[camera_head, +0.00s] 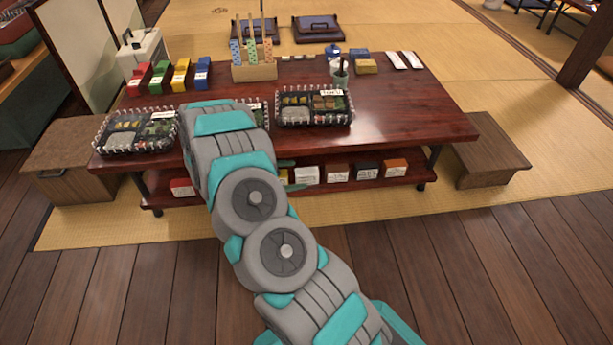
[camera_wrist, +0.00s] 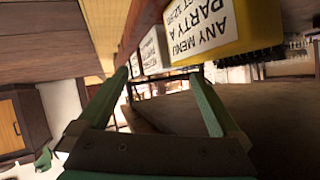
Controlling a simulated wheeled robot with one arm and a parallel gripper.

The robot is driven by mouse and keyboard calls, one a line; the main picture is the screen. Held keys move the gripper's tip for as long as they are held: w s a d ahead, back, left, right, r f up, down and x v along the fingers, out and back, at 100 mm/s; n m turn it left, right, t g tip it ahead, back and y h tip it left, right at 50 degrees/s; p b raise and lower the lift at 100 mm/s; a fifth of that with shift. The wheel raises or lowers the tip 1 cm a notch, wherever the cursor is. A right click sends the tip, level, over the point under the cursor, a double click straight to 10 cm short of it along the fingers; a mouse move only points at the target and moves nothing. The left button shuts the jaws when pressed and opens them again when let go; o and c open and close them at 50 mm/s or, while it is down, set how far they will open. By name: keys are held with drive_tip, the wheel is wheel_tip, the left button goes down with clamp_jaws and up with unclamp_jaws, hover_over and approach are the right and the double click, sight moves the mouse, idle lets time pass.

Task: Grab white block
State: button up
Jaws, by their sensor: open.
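A white block (camera_head: 307,174) with a printed label sits on the low shelf under the table, just right of my gripper (camera_head: 290,176). The gripper's green fingers reach out from behind my arm at shelf height. In the wrist view my gripper (camera_wrist: 160,80) is open, with its fingers wide apart and nothing between them. A white labelled block (camera_wrist: 152,47) shows beyond the fingertips there, partly behind a nearer yellow block (camera_wrist: 232,30). The labels appear upside down in that view. My arm hides part of the shelf in the head view.
More labelled blocks stand right along the shelf, including a dark one (camera_head: 367,170) and an orange one (camera_head: 395,168). The red-brown tabletop (camera_head: 400,110) overhangs the shelf. A wooden bench (camera_head: 488,150) stands right. The wooden floor in front is clear.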

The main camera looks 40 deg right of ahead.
sight(299, 174)
drive_tip(key=x, duration=0.4)
drive_tip(key=shift+d+f+b, duration=0.3)
drive_tip(key=shift+b, duration=0.1)
clamp_jaws()
idle(0.6)
